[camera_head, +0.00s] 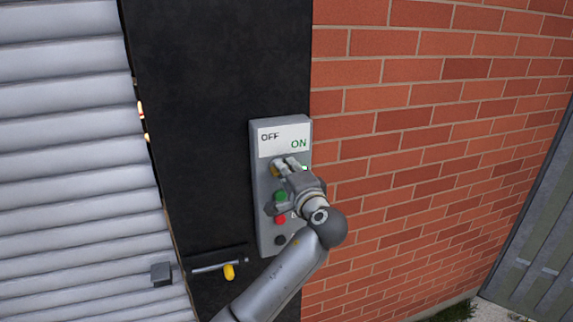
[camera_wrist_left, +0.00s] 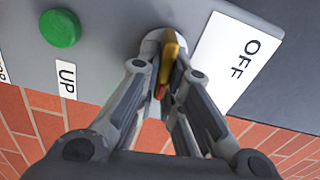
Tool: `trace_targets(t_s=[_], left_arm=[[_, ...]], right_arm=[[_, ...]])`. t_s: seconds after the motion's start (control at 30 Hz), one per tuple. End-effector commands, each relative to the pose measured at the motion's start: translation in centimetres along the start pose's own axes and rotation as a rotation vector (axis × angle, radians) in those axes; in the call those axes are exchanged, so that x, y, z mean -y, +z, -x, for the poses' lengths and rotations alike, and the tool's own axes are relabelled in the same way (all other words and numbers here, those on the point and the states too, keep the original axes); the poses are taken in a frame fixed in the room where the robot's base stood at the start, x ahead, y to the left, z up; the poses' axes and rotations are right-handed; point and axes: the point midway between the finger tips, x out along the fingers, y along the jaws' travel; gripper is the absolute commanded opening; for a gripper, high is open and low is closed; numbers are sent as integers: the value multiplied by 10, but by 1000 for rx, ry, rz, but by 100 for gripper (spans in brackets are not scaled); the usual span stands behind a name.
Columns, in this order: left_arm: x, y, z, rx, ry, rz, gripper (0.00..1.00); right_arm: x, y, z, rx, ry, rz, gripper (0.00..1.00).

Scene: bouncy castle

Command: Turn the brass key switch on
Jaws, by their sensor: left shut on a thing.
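The brass key switch (camera_wrist_left: 172,50) sits on a grey control box (camera_head: 264,225) fixed to a dark post. My left gripper (camera_wrist_left: 170,82) is shut on the key, with one finger on each side of it. In the head view the left gripper (camera_head: 284,168) covers most of the key (camera_head: 275,171), just below the white OFF/ON label (camera_head: 284,140). The wrist view shows the word OFF on this label (camera_wrist_left: 238,62). How far the key is turned is hard to tell. My right gripper is not in view.
The box also has a green button (camera_head: 280,196), a red button (camera_head: 280,219) and a black button (camera_head: 280,240). A grey roller shutter (camera_head: 70,150) stands at left. A bolt with a yellow knob (camera_head: 229,272) is lower down. A brick wall (camera_head: 430,130) fills the right.

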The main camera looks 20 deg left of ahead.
Motion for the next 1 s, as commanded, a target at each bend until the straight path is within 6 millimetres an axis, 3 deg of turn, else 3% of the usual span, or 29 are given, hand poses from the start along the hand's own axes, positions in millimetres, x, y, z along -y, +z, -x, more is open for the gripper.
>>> trace_targets(t_s=[0.3, 0.8, 0.83, 1.0], left_arm=[[-3, 0, 0, -1, 3, -106, 0], [-5, 0, 0, -1, 4, -122, 0], [-5, 0, 0, -1, 4, -122, 10], [-4, 0, 0, 0, 3, -121, 29]], right_arm=[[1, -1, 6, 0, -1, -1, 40], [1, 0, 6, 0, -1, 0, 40], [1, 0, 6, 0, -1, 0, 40], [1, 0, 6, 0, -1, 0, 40]])
